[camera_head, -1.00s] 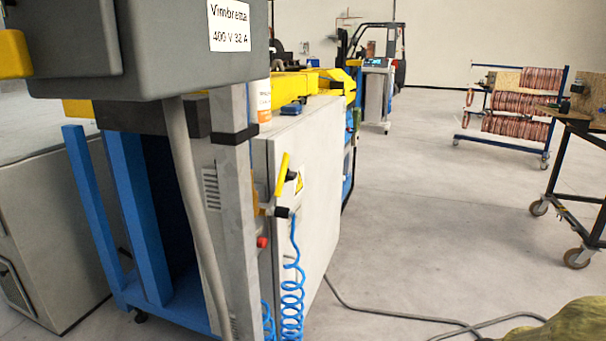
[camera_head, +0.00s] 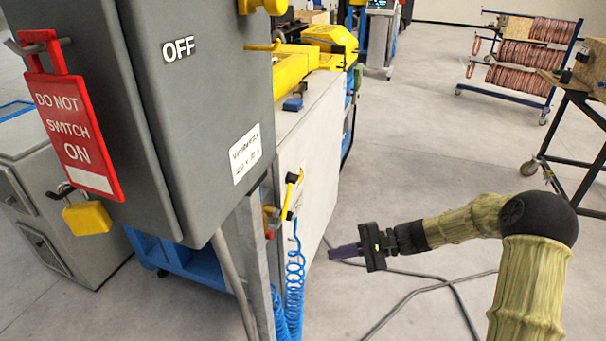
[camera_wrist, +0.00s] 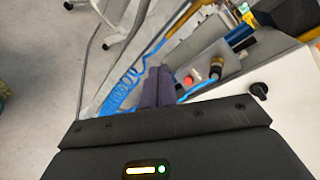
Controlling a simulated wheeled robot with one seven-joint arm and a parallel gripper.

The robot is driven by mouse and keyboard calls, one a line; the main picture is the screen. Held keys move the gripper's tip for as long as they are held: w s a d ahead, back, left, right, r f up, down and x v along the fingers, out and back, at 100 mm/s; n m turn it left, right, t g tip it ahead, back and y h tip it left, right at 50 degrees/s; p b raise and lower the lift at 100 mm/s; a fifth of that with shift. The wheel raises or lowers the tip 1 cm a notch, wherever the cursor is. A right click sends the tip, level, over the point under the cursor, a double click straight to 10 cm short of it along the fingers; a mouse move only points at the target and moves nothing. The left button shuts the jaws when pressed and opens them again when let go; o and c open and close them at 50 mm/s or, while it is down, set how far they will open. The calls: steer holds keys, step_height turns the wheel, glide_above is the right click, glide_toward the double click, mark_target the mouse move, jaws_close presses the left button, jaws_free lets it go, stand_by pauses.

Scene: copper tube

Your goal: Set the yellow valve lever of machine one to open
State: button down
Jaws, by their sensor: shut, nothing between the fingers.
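The yellow valve lever (camera_head: 289,201) is a slim bar on the pale side panel of the machine, with a black knob (camera_head: 293,178) close to it. It is tilted, its top leaning right. My gripper (camera_head: 334,253) has purple fingers pressed together and empty. It points left at the machine, below and right of the lever in the head view, apart from it. In the wrist view the shut fingers (camera_wrist: 158,75) point toward the blue coiled hose (camera_wrist: 122,88) and a red button (camera_wrist: 188,79). I cannot surely identify the lever in the wrist view.
A grey switch box (camera_head: 205,110) marked OFF stands close on the left, with a red DO NOT SWITCH ON tag (camera_head: 72,130) and a yellow padlock (camera_head: 87,217). A blue coiled hose (camera_head: 295,275) hangs beside the panel. Cables (camera_head: 420,290) lie on the floor. A cart (camera_head: 575,125) stands at right.

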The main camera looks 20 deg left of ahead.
steer(key=w+r+m+t+y+p, duration=0.1)
steer(key=w+r+y+p, duration=0.2)
steer(key=w+r+y, duration=0.2)
step_height(320, 180, up, 4)
steer(key=shift+w+f+m+p, duration=0.2)
steer(key=shift+w+m+p, duration=0.15)
steer(key=shift+w, duration=0.4)
steer(key=s+a+r+p, duration=0.3)
steer(key=s+a, duration=0.1)
steer(key=a, duration=0.6)
steer(key=shift+s+r, duration=0.2)
steer(key=shift+r, duration=0.2)
steer(key=shift+w+r, duration=0.1)
steer(key=shift+w, duration=0.05)
steer(key=shift+n, duration=0.45)
